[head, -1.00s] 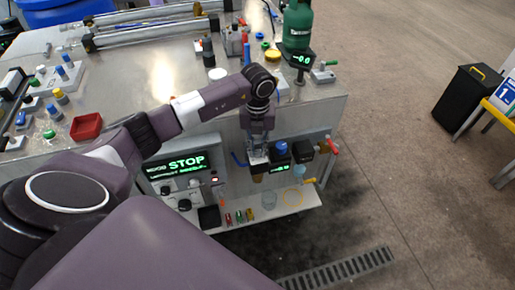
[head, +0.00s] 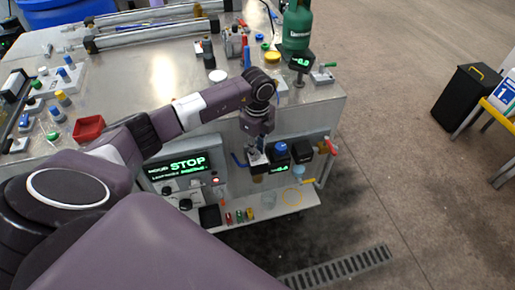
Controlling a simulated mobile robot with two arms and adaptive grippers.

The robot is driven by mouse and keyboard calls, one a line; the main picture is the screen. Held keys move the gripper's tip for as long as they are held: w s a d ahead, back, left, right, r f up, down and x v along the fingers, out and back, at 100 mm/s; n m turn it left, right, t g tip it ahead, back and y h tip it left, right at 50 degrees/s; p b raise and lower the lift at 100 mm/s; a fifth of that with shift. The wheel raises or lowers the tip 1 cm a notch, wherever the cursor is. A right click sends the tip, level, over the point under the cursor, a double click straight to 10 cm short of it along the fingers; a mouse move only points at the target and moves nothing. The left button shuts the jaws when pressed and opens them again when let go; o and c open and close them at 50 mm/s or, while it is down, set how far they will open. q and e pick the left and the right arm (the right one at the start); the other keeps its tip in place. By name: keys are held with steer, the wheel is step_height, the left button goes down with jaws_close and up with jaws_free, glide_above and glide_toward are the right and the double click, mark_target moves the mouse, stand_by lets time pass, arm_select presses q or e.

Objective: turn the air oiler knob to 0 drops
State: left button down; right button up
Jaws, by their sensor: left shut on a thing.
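My left arm reaches over the bench, and my left gripper (head: 259,153) points down at the air units on the bench's front side. It is shut on the top of the leftmost unit, which I take to be the air oiler (head: 257,178). The fingers hide the oiler knob, so its setting cannot be read. To its right are a unit with a blue knob (head: 281,148) and a black unit (head: 302,154). A small green-lit display (head: 281,169) sits below the blue knob. My right gripper is not in view.
A shelf (head: 278,206) below holds small coloured parts and a clear cup. A red handle (head: 331,147) is at the right. A green gas bottle (head: 297,27) stands on the bench (head: 160,75).

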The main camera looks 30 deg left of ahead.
arm_select(q)
steer(key=shift+w+a+r+n, duration=0.1)
steer(key=shift+n, duration=0.9)
steer(key=c, duration=1.8)
jaws_free()
steer(key=shift+c, duration=0.2)
step_height(320, 180, up, 12)
